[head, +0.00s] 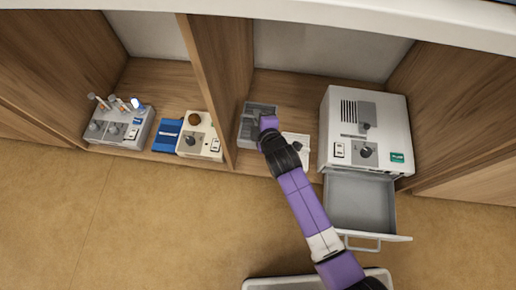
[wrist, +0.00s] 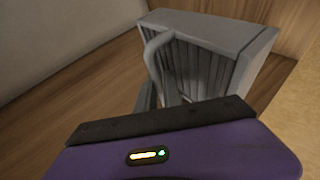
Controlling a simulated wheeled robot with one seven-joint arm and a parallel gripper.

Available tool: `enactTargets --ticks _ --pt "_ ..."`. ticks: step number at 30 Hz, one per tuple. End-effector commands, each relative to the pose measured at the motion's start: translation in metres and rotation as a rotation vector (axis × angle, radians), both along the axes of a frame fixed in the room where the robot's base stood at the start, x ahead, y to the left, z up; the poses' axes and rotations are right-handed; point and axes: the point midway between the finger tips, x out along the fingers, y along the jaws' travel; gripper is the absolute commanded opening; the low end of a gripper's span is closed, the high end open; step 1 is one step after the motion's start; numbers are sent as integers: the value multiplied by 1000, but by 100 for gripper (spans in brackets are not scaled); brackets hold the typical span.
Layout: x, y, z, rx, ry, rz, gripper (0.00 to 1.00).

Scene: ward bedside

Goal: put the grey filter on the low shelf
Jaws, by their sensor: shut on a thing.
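The grey filter (head: 253,130) is a box-shaped block in the middle of the wooden low shelf (head: 295,90), close to the right side of the upright divider. My gripper (head: 267,121) reaches it from the front and is shut on it. In the wrist view the filter (wrist: 225,35) shows a pleated face and a curved handle in front of that face. My gripper's dark edge and purple body hide its lower part. I cannot tell whether its underside touches the shelf.
A white machine (head: 365,115) stands right of the filter, its grey drawer (head: 360,205) pulled out forward. A white sheet (head: 298,148) lies between them. Left of the divider (head: 215,80) are a cream box (head: 200,137), a blue item (head: 168,135) and a grey tube unit (head: 120,128).

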Motion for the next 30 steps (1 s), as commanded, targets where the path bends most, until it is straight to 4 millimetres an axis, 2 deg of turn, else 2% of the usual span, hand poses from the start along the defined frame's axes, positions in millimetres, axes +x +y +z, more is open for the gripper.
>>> enactTargets --ticks 15,20,26,30 --pt "1 1 -124 -1 -1 4 0" --pt "1 1 -148 -1 -1 3 0" --pt "1 1 -155 1 -2 1 0" --pt "1 1 -169 1 -1 1 0"
